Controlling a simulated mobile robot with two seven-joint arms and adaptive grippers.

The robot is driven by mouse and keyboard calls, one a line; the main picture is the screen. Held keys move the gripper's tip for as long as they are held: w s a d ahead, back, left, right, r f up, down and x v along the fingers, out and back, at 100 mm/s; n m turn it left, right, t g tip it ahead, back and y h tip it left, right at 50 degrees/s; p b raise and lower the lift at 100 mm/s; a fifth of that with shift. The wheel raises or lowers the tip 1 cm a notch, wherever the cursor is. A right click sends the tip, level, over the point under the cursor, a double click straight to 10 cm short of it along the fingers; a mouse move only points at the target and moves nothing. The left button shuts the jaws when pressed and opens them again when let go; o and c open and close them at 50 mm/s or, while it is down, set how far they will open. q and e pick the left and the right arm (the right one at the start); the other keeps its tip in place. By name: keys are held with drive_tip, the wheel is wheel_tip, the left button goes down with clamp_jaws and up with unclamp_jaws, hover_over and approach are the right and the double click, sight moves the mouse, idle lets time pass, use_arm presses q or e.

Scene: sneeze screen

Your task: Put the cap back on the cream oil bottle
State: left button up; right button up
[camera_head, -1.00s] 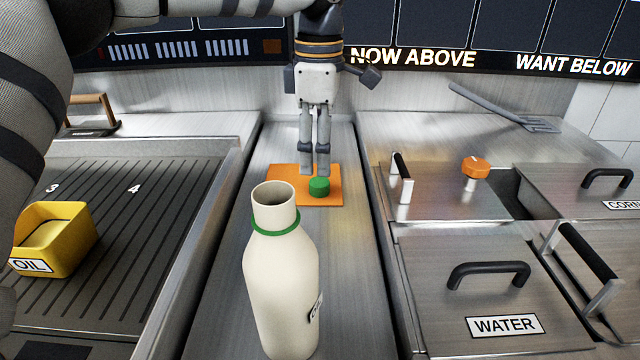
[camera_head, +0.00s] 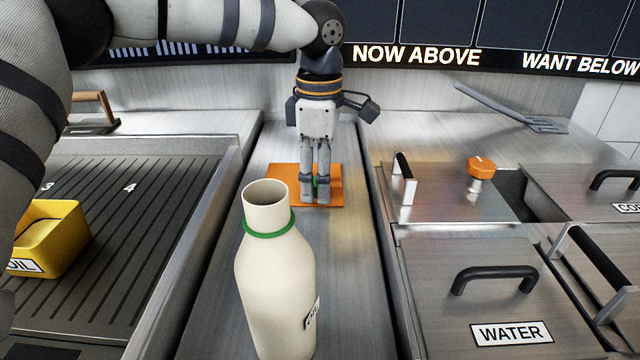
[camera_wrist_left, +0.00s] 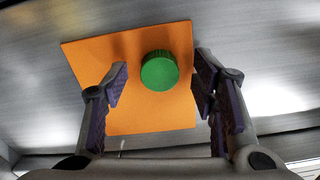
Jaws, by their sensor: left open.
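The cream oil bottle (camera_head: 275,285) stands upright and uncapped on the metal counter, with a green ring round its neck. The green cap (camera_wrist_left: 159,71) lies on an orange mat (camera_head: 283,183) behind the bottle. In the head view the cap is mostly hidden behind my left gripper (camera_head: 314,200). In the left wrist view my left gripper (camera_wrist_left: 160,90) is open, with one finger on each side of the cap and a gap to both. It holds nothing. The right gripper is not in view.
A yellow OIL container (camera_head: 52,240) sits on the ribbed plate at left. At right are metal lids with black handles, such as the WATER lid (camera_head: 480,290), and an orange knob (camera_head: 481,168). A spatula (camera_head: 510,105) lies at the back right.

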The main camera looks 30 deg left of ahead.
use_arm(q)
drive_tip(key=c, duration=0.9)
drive_tip(key=shift+r, duration=0.3)
wheel_tip(320, 180, up, 3)
drive_tip(key=shift+f, duration=0.1)
drive_tip(key=shift+s+d+r+p, duration=0.25)
drive_tip(key=shift+s+d+r, duration=0.9)
drive_tip(key=shift+s+r, duration=0.65)
drive_tip(key=shift+s+d+r+p, duration=0.25)
drive_tip(key=shift+s+d+r, duration=1.05)
drive_tip(key=shift+s, duration=0.95)
drive_tip(key=shift+s+d+r+p, duration=0.25)
drive_tip(key=shift+s+d+r, duration=0.8)
drive_tip(key=shift+s+r, duration=0.8)
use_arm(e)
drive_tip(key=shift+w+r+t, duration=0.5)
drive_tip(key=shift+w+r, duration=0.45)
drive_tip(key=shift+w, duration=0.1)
use_arm(q)
drive_tip(key=shift+s+f, duration=0.15)
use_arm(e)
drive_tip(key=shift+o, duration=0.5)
